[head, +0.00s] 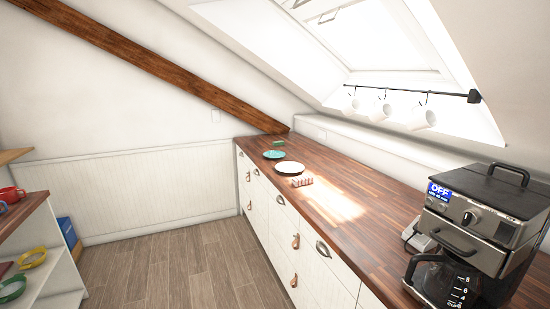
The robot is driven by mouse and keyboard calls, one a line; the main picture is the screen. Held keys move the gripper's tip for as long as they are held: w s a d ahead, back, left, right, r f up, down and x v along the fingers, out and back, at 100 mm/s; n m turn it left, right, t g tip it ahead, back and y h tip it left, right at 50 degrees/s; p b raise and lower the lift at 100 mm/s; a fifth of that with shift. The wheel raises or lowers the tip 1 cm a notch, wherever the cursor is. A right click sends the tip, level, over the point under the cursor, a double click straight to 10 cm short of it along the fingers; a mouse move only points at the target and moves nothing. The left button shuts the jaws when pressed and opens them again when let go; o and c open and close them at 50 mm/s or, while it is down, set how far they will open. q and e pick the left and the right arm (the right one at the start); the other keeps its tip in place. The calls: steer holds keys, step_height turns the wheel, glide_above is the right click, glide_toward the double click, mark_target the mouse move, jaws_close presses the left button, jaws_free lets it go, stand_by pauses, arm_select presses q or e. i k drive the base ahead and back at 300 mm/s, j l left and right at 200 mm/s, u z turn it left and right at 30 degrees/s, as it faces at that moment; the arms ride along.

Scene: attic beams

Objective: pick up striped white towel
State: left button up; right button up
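I cannot make out a striped white towel for certain in the head view. A small pinkish-white thing with a ridged or striped look (302,181) lies on the wooden countertop (335,212), just in front of a pale plate; it is too small to tell what it is. A small whitish thing (421,241) sits beside the coffee maker, partly hidden by it. Neither of my grippers is in view.
The coffee maker (484,215) with its glass jug stands at the near right. White mugs (381,110) hang from a rail. A shelf (48,262) stands at left; the floor (175,270) between is clear.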

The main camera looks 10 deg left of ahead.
mark_target(298, 181)
steer(key=i+j+u, duration=0.25)
steer(key=i, duration=0.15)
steer(key=i+j+u, duration=0.3)
steer(key=i+u, duration=0.25)
steer(key=i, duration=0.2)
steer(key=i+j, duration=0.1)
steer(key=i, duration=0.45)
steer(key=i+z, duration=0.1)
steer(key=i, duration=0.45)
steer(key=i+j, duration=0.2)
steer(key=i, duration=0.35)
